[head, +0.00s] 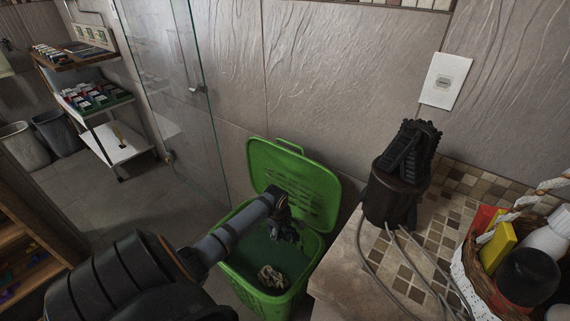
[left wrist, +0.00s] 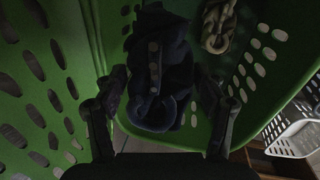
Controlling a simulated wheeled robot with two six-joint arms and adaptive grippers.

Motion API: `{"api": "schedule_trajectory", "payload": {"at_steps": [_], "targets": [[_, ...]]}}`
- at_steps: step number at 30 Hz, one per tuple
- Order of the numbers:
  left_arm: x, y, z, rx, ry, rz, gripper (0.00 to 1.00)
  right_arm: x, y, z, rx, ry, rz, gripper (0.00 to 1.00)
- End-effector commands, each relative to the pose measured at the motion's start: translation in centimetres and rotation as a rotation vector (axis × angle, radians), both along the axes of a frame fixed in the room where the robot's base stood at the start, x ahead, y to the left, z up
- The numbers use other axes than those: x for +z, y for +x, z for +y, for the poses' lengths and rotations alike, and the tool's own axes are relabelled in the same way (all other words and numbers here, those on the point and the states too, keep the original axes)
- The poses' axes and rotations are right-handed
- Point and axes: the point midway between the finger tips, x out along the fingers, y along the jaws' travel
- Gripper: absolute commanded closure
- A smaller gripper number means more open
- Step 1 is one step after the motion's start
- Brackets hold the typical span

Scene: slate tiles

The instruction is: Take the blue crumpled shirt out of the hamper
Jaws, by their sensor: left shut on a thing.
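The green hamper (head: 312,268) stands on the floor with its lid open against the wall. My left arm reaches down into it from the left, and my left gripper (head: 284,218) is at the lid side of its opening. In the left wrist view the dark blue crumpled shirt (left wrist: 158,72), with a row of buttons, lies between the two fingers. The left gripper is shut on it. In the head view the shirt is dark and largely hidden by the gripper. A beige knotted item (head: 271,277) lies inside the hamper. My right gripper is not in view.
A counter (head: 345,270) with a dark cup-like holder (head: 388,203), cables and a basket of bottles (head: 468,270) stands close on the right. A glass panel (head: 170,70), shelves (head: 92,95) and bins (head: 57,132) are at left. Floor left of the hamper is clear.

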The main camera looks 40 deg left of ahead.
Motion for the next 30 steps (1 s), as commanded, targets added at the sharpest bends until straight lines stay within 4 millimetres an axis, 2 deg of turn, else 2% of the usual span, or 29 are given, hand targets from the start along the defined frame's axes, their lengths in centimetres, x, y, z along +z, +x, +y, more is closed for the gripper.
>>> {"api": "schedule_trajectory", "payload": {"at_steps": [1,12,30], "targets": [[0.7,-0.6,0.5,0.001,0.002,0.004,0.62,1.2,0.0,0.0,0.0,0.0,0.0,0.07],[0.7,-4.0,3.2,0.0,0.004,0.003,0.62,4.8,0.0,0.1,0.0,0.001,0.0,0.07],[0.5,-9.4,7.5,0.001,0.001,0.002,0.62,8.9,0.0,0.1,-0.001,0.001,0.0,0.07]]}}
